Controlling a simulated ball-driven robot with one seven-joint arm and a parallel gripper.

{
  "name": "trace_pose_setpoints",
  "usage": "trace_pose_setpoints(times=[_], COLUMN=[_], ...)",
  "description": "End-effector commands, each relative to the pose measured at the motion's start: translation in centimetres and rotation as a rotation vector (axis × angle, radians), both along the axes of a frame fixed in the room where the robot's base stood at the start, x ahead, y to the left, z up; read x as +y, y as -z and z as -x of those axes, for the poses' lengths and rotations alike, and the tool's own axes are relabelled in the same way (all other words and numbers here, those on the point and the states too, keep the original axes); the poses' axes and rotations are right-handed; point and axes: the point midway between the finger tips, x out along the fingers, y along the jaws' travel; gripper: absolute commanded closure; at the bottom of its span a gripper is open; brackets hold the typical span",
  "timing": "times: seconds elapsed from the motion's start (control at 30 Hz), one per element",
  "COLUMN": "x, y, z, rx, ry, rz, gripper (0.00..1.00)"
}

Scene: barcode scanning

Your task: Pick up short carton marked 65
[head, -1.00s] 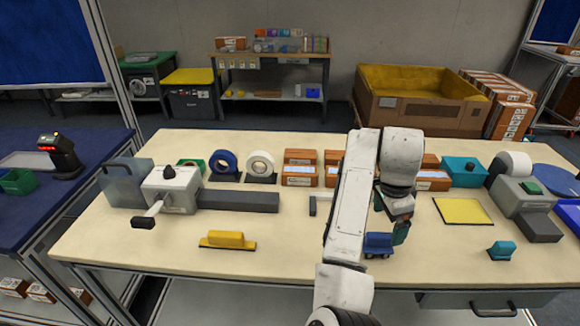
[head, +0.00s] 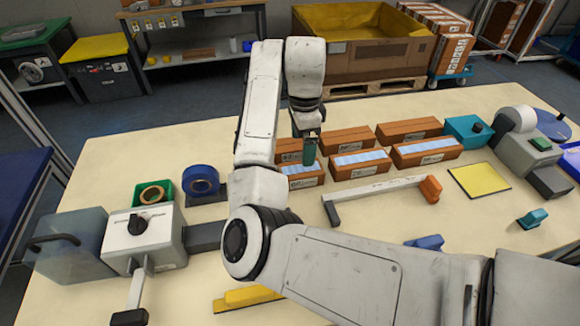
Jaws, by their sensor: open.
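Several orange-brown cartons stand in two rows behind a grey bar with an orange end. The front row has a left carton (head: 304,182), a middle carton (head: 352,172) and a right carton (head: 428,153), each with a pale strip on top. The back row has a left carton (head: 287,157), a middle carton (head: 345,140) and a right carton (head: 408,130). Their printed numbers are too small to read, so I cannot tell which is marked 65. My gripper (head: 309,150), with green fingers, points down over the left cartons, open; its fingertips partly hide them. Contact is unclear.
The grey bar (head: 380,187) lies before the cartons. A blue tape roll (head: 201,180) and green tray (head: 140,190) are left. A teal box (head: 467,131) and yellow pad (head: 480,181) are right. My arm crosses the table's front.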

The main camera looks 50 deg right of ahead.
Motion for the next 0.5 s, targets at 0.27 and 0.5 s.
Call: trace_pose_setpoints(times=[0.27, 0.5], x=[-0.1, 0.0], y=[4.3, 5.4], z=[0.1, 0.1], rx=[0.004, 0.003], ry=[0.000, 0.000], rz=[0.002, 0.001], gripper=[0.04, 0.04])
